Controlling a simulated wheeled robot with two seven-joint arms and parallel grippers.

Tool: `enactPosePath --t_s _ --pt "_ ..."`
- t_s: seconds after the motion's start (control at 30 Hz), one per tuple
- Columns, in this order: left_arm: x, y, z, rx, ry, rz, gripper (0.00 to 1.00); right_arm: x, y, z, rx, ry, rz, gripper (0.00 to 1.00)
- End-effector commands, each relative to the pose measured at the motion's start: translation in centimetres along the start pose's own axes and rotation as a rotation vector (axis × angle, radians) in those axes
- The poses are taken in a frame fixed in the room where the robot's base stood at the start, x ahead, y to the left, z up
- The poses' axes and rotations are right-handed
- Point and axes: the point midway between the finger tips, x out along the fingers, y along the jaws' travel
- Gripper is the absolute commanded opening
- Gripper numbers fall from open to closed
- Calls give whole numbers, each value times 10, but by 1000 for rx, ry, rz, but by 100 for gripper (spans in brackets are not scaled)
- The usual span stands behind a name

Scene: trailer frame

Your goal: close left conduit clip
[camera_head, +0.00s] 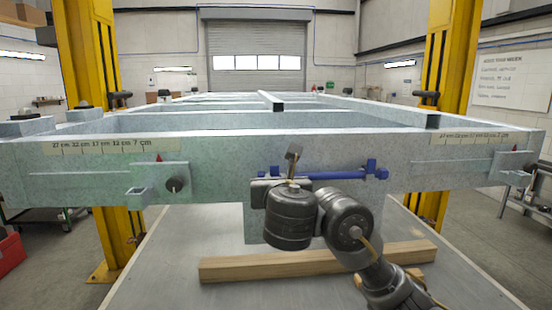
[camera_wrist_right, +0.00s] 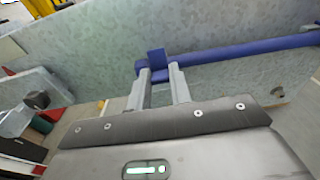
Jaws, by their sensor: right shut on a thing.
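A blue conduit (camera_head: 330,175) runs level along the front face of the grey trailer frame (camera_head: 100,180). The right blue clip (camera_head: 371,168) shows at its right end. My right gripper (camera_wrist_right: 160,76) is at the conduit's left end. In the right wrist view its two fingers are shut on the left conduit clip (camera_wrist_right: 156,58), a small blue block that sticks up between the fingertips. In the head view my right wrist hides most of this clip, so I cannot tell whether it is open or closed. My left gripper is not in view.
A wooden beam (camera_head: 310,262) lies on the grey surface below my right arm. A bracket with a dark round knob (camera_head: 177,184) juts from the frame at left, and a similar bracket (camera_head: 515,168) at right. Yellow posts (camera_head: 90,50) stand at both sides.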

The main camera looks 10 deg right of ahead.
Motion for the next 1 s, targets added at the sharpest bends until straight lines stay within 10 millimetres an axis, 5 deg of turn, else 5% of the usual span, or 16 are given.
enactPosePath --t_s 0.9,0.93,1.0 --pt "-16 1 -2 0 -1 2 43 1 0 5 2 120 -1 0" --pt "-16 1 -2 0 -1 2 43 1 0 5 2 120 -1 22" --pt "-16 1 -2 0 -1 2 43 1 0 5 2 120 -1 31"
